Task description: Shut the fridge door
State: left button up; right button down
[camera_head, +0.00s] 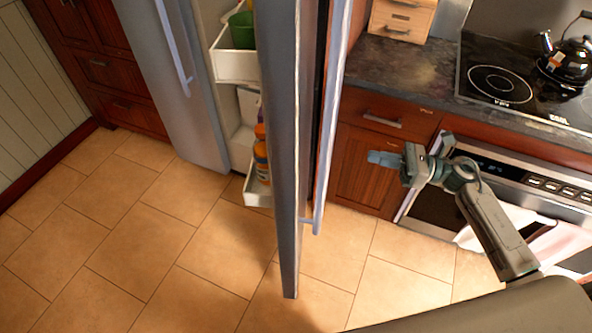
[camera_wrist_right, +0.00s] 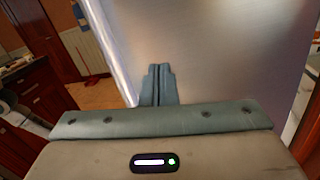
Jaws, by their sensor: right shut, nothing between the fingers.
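The open fridge door (camera_head: 285,150) stands edge-on in the middle of the head view, swung out into the room. Its long vertical handle (camera_head: 329,140) is on its right side, and door shelves with bottles (camera_head: 262,160) show on its left side. The other fridge door (camera_head: 172,85) on the left looks closed. My right gripper (camera_head: 374,158) is shut and empty, to the right of the open door. In the right wrist view its shut fingers (camera_wrist_right: 157,85) point at the door's grey outer face (camera_wrist_right: 215,60). I cannot tell whether they touch it. My left gripper is not in view.
A dark counter (camera_head: 405,75) with a wooden drawer box (camera_head: 402,18), a cooktop (camera_head: 500,85) and a kettle (camera_head: 568,58) lies on the right. The oven (camera_head: 435,212) is below it, near my right arm. The tiled floor (camera_head: 140,240) at the left is clear.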

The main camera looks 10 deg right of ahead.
pick_arm(q)
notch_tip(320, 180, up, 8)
jog(key=p, duration=0.8)
pick_arm(e)
jog(key=w+a+r+n+g, duration=0.1)
jog(key=w+a+n+g, duration=0.1)
jog(key=a, duration=1.2)
jog(key=shift+w+a+n, duration=0.3)
jog(key=shift+a+n, duration=0.1)
jog(key=shift+n, duration=0.1)
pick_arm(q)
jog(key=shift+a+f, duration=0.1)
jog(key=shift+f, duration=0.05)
